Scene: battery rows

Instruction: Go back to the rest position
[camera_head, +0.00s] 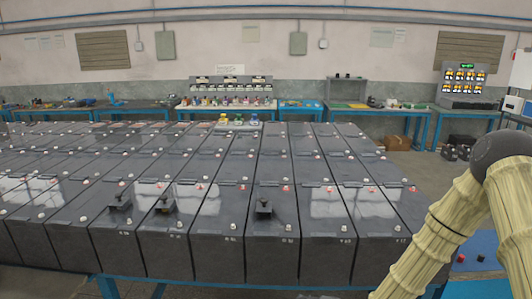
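My arm shows at the right edge of the head view, in a beige ribbed sleeve. It rises from the bottom to a dark round joint and bends back down along the right border. My gripper is out of the frame, so its state and anything in it are hidden. Rows of dark grey batteries (326,238) fill the middle and left on a blue-framed stand (110,288). The arm's lower link passes in front of the right end of the front row.
Small black blocks sit on three front batteries: a left one (120,204), a middle one (165,205) and a right one (264,208). Blue benches (425,115) with equipment line the back wall. A cardboard box (397,143) stands on the floor at right.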

